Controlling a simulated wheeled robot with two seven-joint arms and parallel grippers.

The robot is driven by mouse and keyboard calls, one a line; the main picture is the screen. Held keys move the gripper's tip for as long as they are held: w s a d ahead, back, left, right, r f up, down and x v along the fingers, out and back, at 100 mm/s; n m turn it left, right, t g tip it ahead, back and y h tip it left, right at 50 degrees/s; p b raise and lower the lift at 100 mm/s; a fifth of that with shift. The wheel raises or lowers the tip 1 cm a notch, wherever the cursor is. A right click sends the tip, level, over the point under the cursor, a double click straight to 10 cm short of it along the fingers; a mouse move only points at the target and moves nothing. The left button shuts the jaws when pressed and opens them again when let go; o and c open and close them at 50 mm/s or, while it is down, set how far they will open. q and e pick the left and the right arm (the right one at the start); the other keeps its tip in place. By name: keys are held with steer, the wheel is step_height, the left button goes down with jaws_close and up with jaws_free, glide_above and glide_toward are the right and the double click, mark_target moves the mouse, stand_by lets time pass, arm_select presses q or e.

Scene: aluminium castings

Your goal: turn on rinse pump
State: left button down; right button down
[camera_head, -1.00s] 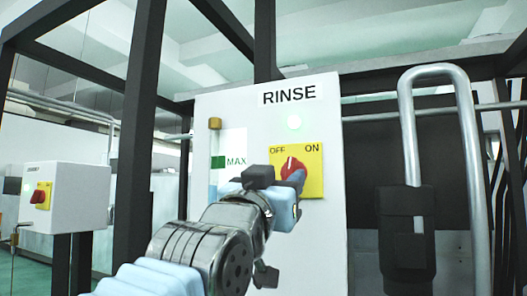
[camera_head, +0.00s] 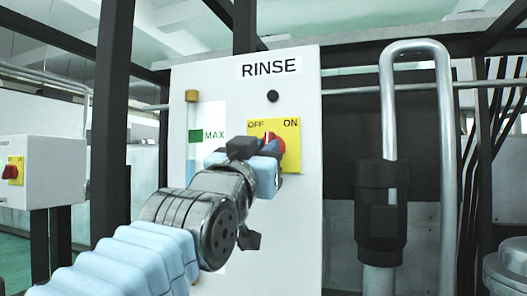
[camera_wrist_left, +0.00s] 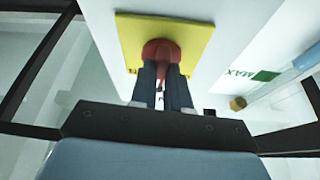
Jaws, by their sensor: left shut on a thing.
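The RINSE panel (camera_head: 300,215) is a white box with a yellow plate (camera_head: 291,160) marked OFF at left and ON at right. A red rotary knob (camera_head: 278,144) sits on the plate, partly hidden by my gripper. Its pointer is too small to read surely. The round lamp (camera_head: 273,96) above is dark. My left gripper (camera_head: 269,147) is at the knob. In the left wrist view the fingers (camera_wrist_left: 161,85) are shut on the red knob (camera_wrist_left: 160,50), one on each side. My right gripper is not in view.
A metal pipe (camera_head: 447,170) with a black fitting (camera_head: 383,210) stands right of the panel. A white box with another red knob (camera_head: 10,172) is at far left. A sight tube with a brass cap (camera_head: 192,96) runs along the panel's left side. Dark frame posts (camera_head: 112,120) stand further left.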

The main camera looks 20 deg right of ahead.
arm_select(q)
steer(key=shift+w+a, duration=0.1)
steer(key=shift+m+g+h+p, duration=0.65)
steer(key=shift+m+g, duration=0.1)
steer(key=shift+m, duration=1.1)
steer(key=shift+m+g+h+p, duration=0.55)
steer(key=shift+m+g+p, duration=0.15)
steer(key=shift+m, duration=1.15)
steer(key=c, duration=1.1)
jaws_free()
